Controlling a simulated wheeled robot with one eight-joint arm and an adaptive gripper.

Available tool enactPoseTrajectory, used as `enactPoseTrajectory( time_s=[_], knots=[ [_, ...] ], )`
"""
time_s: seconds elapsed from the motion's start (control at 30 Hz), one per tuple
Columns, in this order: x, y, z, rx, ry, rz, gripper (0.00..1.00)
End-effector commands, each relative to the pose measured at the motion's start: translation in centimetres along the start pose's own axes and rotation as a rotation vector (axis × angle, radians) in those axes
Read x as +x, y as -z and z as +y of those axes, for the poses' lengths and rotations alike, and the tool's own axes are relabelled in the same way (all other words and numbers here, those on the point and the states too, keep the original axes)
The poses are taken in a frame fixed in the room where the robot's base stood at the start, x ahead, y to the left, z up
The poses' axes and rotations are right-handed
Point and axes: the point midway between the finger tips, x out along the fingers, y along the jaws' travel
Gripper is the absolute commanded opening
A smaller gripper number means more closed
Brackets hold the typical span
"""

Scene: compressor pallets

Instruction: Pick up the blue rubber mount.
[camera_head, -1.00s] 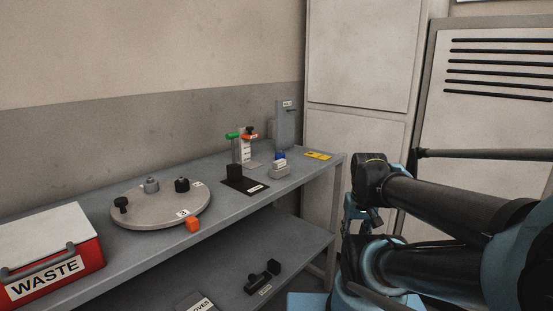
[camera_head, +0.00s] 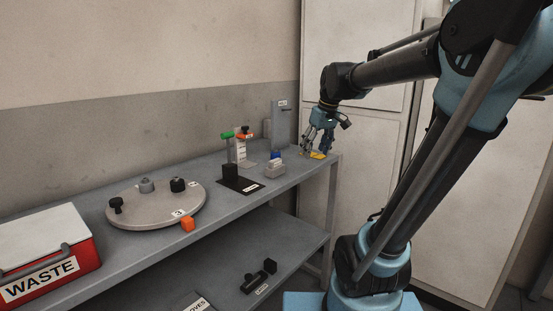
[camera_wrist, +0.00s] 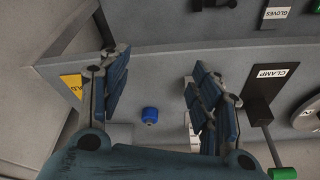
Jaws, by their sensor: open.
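In the wrist view the mount (camera_wrist: 150,115) shows as a small blue round piece, low in the gap between my fingers and clear of both. My gripper (camera_head: 315,147) is open and empty. It hangs pointing down over the right end of the bench, to the right of the mount. The wrist view shows its two spread fingers (camera_wrist: 160,68).
A yellow card (camera_head: 318,156) lies below my gripper. Left of the mount are a black clamp base (camera_head: 240,185) and a stand with green and orange pieces (camera_head: 240,150). A grey upright box (camera_head: 281,122) stands behind. A round turntable (camera_head: 150,212) and red waste box (camera_head: 85,263) are farther left.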

Motion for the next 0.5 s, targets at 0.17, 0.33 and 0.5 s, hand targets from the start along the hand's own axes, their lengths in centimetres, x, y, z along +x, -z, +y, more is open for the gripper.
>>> enactPoseTrajectory(
  time_s=[0.17,0.33,0.5],
  knots=[
    [-1.6,8.0,0.2,-0.129,0.036,0.032,0.58],
    [-2.3,14.3,0.1,-0.239,0.066,0.060,0.58],
    [-2.5,18.4,-0.2,-0.310,0.084,0.081,0.58]
  ],
)
